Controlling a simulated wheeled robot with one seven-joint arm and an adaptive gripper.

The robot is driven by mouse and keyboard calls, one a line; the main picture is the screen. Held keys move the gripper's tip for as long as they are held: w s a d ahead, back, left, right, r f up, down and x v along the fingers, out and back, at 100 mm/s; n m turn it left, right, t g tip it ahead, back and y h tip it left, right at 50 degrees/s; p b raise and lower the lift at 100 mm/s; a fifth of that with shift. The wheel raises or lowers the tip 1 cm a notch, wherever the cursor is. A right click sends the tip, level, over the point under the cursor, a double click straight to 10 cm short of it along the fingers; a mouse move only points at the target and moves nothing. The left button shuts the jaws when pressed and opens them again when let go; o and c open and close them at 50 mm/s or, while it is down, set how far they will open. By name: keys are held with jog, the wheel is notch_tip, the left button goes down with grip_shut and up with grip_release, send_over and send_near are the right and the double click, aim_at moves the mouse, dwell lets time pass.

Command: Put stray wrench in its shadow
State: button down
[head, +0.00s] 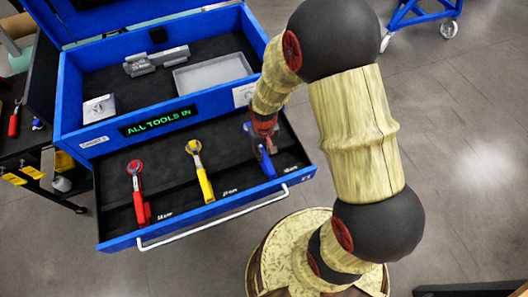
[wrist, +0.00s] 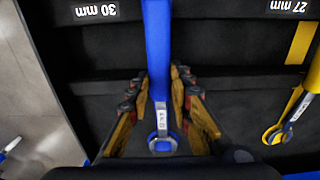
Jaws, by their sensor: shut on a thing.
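The blue wrench (head: 264,163) is at the right end of the open drawer (head: 165,233). My gripper (head: 264,128) is above it and partly covers it in the head view. In the wrist view the blue wrench (wrist: 158,45) runs down the middle between my two fingers (wrist: 160,85), which are shut on it. Its ring end shows near the bottom of that view. A "30 mm" label (wrist: 97,12) lies beside its handle. I cannot tell whether it touches the drawer floor. Its shadow cannot be made out under it.
A red wrench (head: 137,190) and a yellow wrench (head: 200,172) lie to the left in the same drawer. The blue chest (head: 70,90) behind has a grey tray (head: 212,72) and a lit "ALL TOOLS IN" sign (head: 158,121). The drawer's white handle (head: 215,218) sticks out in front.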

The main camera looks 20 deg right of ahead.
jog(key=c, duration=1.8)
grip_release()
jog(key=shift+s+f, duration=0.65)
jog(key=o, duration=0.4)
jog(key=shift+w+r, duration=0.25)
jog(key=shift+w, duration=0.1)
jog(key=shift+r, duration=0.15)
jog(key=shift+r+p, duration=2.75)
jog(key=shift+r, duration=0.7)
